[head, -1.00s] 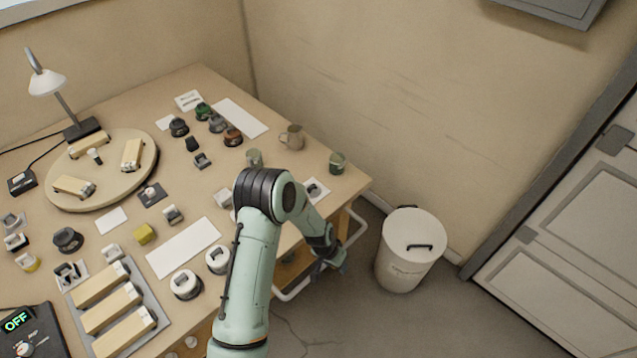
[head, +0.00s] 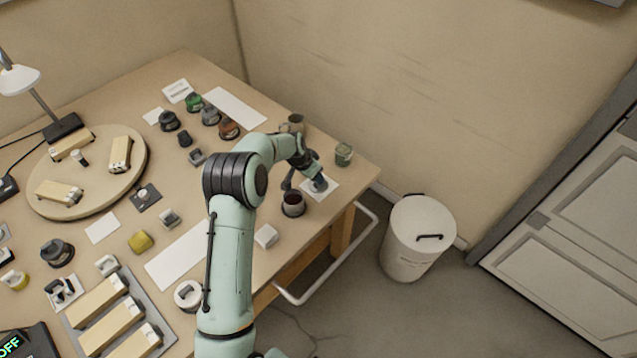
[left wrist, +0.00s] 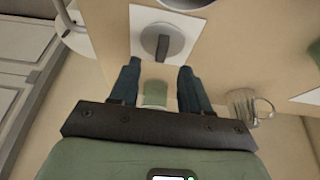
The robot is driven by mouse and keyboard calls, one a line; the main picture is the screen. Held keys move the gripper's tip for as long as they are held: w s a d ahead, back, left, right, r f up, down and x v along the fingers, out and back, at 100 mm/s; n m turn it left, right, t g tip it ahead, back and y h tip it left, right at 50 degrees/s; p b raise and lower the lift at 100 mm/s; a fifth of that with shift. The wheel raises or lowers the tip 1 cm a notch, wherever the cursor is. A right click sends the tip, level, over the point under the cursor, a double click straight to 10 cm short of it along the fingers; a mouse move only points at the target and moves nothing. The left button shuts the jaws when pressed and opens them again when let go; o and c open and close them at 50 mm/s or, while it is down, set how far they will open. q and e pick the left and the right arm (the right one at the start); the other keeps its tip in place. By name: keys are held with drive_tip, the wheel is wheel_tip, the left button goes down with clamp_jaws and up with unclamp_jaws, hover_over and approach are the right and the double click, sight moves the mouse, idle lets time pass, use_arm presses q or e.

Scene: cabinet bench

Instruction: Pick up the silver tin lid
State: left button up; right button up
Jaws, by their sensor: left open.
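The silver tin lid (left wrist: 152,37), a grey disc with a dark upright grip, lies on a white square card (left wrist: 183,22) in the left wrist view. In the head view the card (head: 331,186) is near the bench's right corner, and my gripper largely hides the lid. My left gripper (left wrist: 160,68) is open, with its two dark blue fingers apart and nothing held between them. In the head view the left gripper (head: 304,181) is over the card's near side. I cannot tell whether it touches the lid. My right gripper is not in view.
An open dark tin (head: 293,204) stands beside the card. A green tin (head: 343,154) and a mug (head: 292,123) stand behind the gripper. A rail (head: 330,272) runs along the bench's side. A white bin (head: 413,240) stands on the floor.

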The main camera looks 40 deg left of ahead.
use_arm(q)
drive_tip(key=shift+p+x, duration=0.65)
drive_tip(key=shift+x, duration=2.35)
drive_tip(key=shift+a+r, duration=0.1)
drive_tip(key=shift+c, duration=0.6)
drive_tip(key=shift+w, duration=0.1)
clamp_jaws()
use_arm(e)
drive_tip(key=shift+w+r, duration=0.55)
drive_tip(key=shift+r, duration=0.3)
